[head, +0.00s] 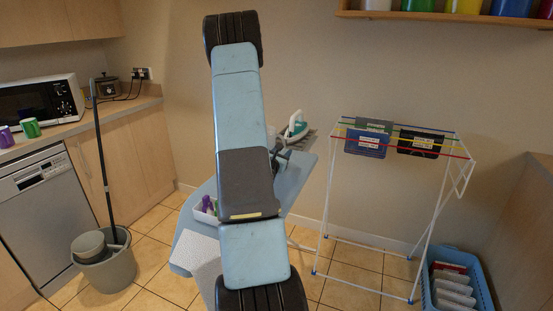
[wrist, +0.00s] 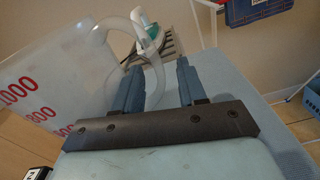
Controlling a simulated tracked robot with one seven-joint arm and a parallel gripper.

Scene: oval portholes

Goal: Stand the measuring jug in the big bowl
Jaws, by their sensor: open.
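The measuring jug (wrist: 45,75) is translucent with red numbers and fills the left of the wrist view, appearing tilted there. Its loop handle (wrist: 157,85) reaches in between the two fingers of my gripper (wrist: 158,66). The gripper is open, with a finger on each side of the handle; I cannot tell whether either touches it. In the head view my arm hides the jug and most of the gripper. I cannot make out the big bowl in either view.
A blue ironing board (head: 305,178) carries an iron (head: 297,126) at its far end and a white container (head: 204,213) with purple and green things. A drying rack (head: 325,205) stands to the right, with a blue basket (head: 452,285) beside it. A mop bucket (head: 106,268) stands left.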

